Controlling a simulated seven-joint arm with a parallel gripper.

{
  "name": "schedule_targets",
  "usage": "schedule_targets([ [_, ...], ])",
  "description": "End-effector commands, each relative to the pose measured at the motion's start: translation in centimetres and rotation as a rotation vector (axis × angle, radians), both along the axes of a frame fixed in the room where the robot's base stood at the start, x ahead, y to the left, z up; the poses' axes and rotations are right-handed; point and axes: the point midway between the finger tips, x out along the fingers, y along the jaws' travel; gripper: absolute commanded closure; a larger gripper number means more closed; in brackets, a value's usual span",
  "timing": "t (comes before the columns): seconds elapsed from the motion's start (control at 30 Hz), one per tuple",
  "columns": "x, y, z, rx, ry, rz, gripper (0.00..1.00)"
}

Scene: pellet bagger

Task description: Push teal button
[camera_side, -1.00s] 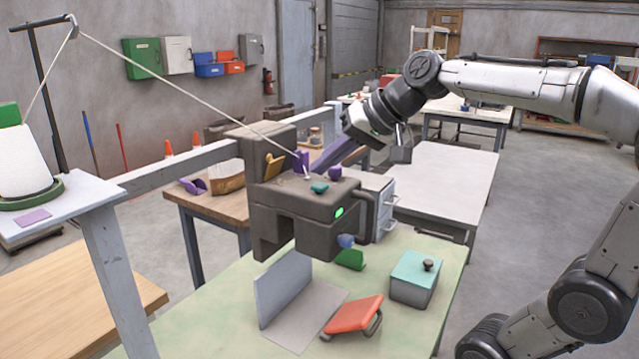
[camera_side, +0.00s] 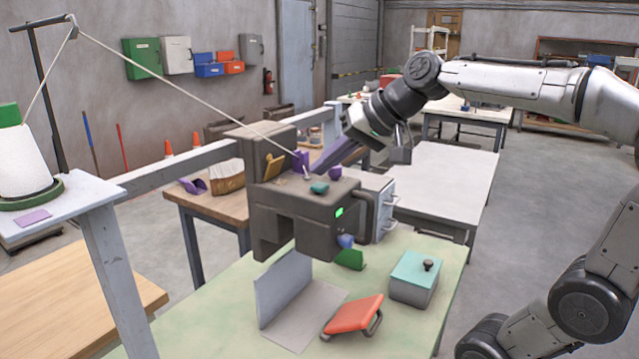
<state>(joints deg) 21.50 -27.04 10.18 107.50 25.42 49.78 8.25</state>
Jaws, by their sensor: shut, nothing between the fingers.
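The teal button (camera_side: 319,187) sits on top of the dark grey bagger head (camera_side: 290,207), near its front right edge. My gripper (camera_side: 322,168) reaches in from the upper right, pointing down and left. Its long fingers look shut and empty.
A thread runs from a stand at the left to the bagger head. A green light (camera_side: 339,212) and blue knob (camera_side: 346,241) are on its front. A teal-topped box (camera_side: 414,277) and red pedal (camera_side: 352,315) are on the green table (camera_side: 215,310). Space above the button looks clear.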

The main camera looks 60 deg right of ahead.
Motion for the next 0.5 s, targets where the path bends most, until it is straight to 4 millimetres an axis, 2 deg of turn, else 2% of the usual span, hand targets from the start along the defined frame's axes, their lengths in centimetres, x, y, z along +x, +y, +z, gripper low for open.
schedule_targets([
  [0.5,-0.01,0.01,-0.76,0.000,-0.001,-0.001,1.00],
])
